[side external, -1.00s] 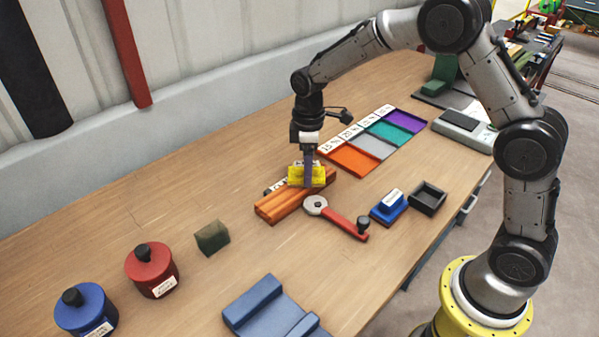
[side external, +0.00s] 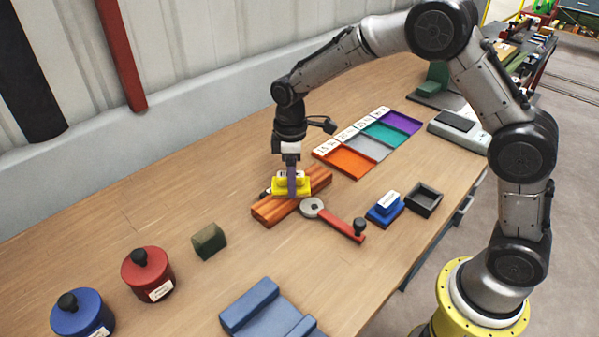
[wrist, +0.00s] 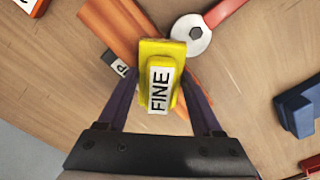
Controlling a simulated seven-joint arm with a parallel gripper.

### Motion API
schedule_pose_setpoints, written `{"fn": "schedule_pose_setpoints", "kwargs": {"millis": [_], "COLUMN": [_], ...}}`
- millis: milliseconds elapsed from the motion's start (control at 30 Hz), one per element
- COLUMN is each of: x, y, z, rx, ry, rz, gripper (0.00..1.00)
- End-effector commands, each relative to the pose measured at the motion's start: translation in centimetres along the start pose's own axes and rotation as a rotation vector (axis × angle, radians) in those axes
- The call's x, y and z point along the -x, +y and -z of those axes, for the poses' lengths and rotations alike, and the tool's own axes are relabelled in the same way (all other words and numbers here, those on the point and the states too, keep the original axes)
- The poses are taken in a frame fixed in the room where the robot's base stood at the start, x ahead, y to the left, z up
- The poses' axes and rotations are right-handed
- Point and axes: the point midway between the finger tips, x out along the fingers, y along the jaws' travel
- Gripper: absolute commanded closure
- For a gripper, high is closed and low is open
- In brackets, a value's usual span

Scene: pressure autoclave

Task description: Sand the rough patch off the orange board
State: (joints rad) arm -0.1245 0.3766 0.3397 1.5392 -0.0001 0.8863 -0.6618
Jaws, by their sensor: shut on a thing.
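The orange board (side external: 320,181) lies on the wooden bench; it also shows in the wrist view (wrist: 113,27). My gripper (side external: 291,190) is shut on a yellow sanding block (wrist: 157,83) with a white label reading "FINE". The block is over the middle of the board, seemingly at its top face. The block and fingers hide part of the board, and I cannot make out the rough patch. A round grey head with a red handle (side external: 341,226) lies against the board's near side.
A blue block with a white label (side external: 384,209) and a dark open tray (side external: 424,200) stand to the right. Coloured trays (side external: 345,162) lie behind. A dark green block (side external: 209,241), red pot (side external: 148,275) and blue pot (side external: 82,312) stand left, a blue holder (side external: 265,310) in front.

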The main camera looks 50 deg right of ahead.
Motion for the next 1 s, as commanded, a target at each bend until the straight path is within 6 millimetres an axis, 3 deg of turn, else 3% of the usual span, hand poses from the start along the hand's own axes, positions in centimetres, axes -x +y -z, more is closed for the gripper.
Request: {"fn": "schedule_pose_setpoints", "kwargs": {"millis": [533, 667, 1000], "x": [0.0, 2.2, 5.1], "y": [-3.6, -3.5, -3.5], "z": [3.6, 3.6, 3.5], "rx": [0.002, -0.001, 0.000], "ry": [0.001, 0.006, 0.003], "rz": [0.000, -0.004, -0.002], "gripper": [0.78, 0.78, 0.78]}}
